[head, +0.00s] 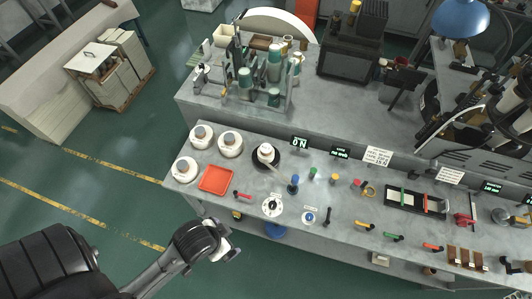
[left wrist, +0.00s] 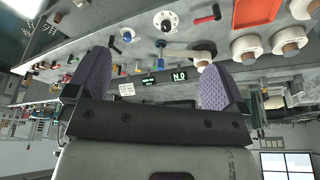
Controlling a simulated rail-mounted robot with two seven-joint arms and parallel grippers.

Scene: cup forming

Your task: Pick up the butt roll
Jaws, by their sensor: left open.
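Several white rolls with brown cores stand on the grey bench's left end, at the back left (head: 202,136), beside it (head: 230,144) and in front (head: 186,169). Another small white roll (head: 266,153) sits on a black disc. The pictures do not make clear which is the butt roll. White rolls also show at upper right in the left wrist view (left wrist: 286,42). My left gripper (head: 228,243) is in front of the bench's front edge, apart from every roll. Its two purple-padded fingers are spread and empty in the left wrist view (left wrist: 158,85). My right gripper is not seen.
An orange-red tray (head: 216,179) lies between the rolls and a small red-handled tool (head: 242,195). White dials (head: 272,206), coloured knobs and tools fill the bench to the right. A lit sign (head: 299,142) stands behind.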

